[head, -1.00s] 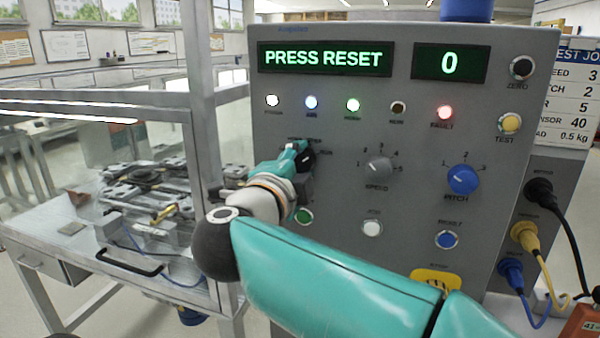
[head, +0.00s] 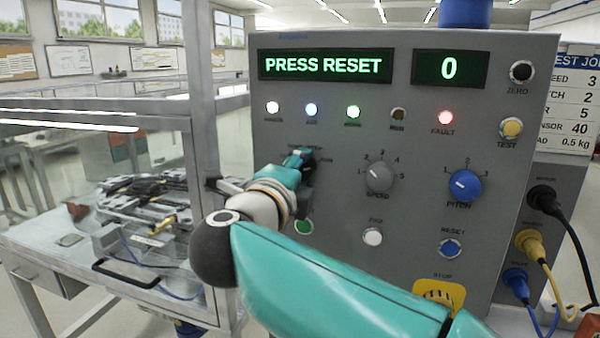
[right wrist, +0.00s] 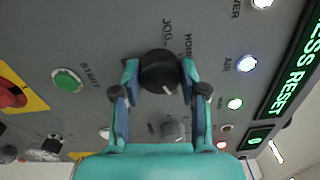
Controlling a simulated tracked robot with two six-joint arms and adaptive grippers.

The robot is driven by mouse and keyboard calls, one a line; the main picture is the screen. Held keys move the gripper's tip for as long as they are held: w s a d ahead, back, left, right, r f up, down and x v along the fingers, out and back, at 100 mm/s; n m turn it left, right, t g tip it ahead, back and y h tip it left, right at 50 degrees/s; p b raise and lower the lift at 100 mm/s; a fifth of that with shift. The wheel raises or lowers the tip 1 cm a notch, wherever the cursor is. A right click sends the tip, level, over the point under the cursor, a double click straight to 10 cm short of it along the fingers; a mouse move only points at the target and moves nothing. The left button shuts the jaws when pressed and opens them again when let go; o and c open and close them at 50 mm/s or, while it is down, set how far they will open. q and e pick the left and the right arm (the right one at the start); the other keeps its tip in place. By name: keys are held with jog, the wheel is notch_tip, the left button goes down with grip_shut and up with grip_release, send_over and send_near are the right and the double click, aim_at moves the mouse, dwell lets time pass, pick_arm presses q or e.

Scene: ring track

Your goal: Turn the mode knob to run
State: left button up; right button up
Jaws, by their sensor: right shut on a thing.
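My right gripper (head: 298,160) reaches the grey control panel (head: 335,270) at its left side. In the right wrist view its two fingers (right wrist: 159,76) are shut on the sides of the round black mode knob (right wrist: 160,72). The knob's white mark points toward the bottom of that picture, toward the speed knob (right wrist: 173,130). The labels JOG and HOMING stand above the mode knob there; I cannot read a RUN label. In the head view my gripper hides most of the mode knob. My left gripper is not in view.
The display (head: 325,66) reads PRESS RESET and the fault lamp (head: 443,117) glows red. The green start button (head: 303,226) sits just below my gripper. The blue pitch knob (head: 464,186) is farther right. A glass-walled enclosure (head: 196,130) stands close on the left.

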jog(key=o, duration=0.7)
jog(key=shift+f, duration=0.35)
jog(key=o, duration=0.4)
jog(key=shift+r, duration=0.2)
jog(key=shift+o, duration=0.2)
jog(key=v, duration=0.7)
jog(key=shift+s, duration=0.2)
jog(key=shift+f, duration=0.1)
